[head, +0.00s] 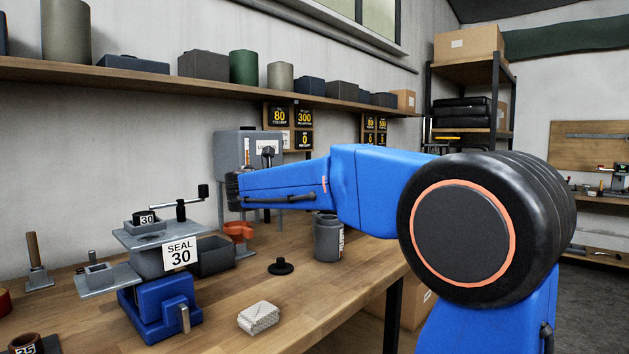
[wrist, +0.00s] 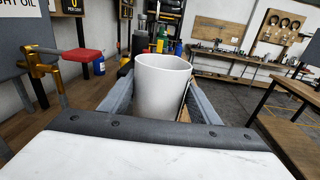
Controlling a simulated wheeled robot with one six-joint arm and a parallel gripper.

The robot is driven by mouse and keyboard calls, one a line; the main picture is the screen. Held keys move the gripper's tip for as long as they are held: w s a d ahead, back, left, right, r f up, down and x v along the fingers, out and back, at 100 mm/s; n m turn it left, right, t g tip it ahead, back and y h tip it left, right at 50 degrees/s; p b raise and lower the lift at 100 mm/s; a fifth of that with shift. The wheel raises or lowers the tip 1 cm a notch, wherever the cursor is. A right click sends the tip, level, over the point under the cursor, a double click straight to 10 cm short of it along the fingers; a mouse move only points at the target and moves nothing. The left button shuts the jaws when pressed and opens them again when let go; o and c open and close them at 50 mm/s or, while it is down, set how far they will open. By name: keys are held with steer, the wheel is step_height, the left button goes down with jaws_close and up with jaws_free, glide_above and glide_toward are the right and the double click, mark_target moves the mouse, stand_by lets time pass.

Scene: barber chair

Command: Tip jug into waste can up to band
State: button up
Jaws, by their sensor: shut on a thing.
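A pale grey, open-topped round vessel, which looks like the jug (wrist: 160,92), stands in my gripper (wrist: 158,84) in the wrist view. My gripper is shut on it, with a grey finger on either side. It looks roughly upright; its contents are not visible. In the head view my blue arm reaches left across the bench, and the gripper and jug cannot be made out. A dark grey can (head: 327,240) with a partly hidden label stands on the bench below my arm; it may be the waste can. I see no band on it.
A brass tap with a red handle (wrist: 85,56) juts out at the left of the wrist view. A grey tank (head: 235,147) stands behind my arm. A black knobbed lid (head: 281,267), a white block (head: 258,318) and a blue-based "SEAL 30" device (head: 160,310) sit on the bench.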

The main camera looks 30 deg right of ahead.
steer(key=shift+a+f+m+y, duration=0.15)
steer(key=shift+f+m+y, duration=0.15)
steer(key=shift+f+y, duration=0.35)
steer(key=shift+a+f+m+g+y, duration=0.25)
steer(key=shift+f+m+g+y, duration=0.2)
steer(key=shift+y, duration=0.9)
steer(key=shift+a+m+y, duration=0.15)
steer(key=shift+m+y, duration=0.1)
steer(key=shift+y, duration=0.25)
steer(key=shift+g+y, duration=0.35)
steer(key=shift+y, duration=0.15)
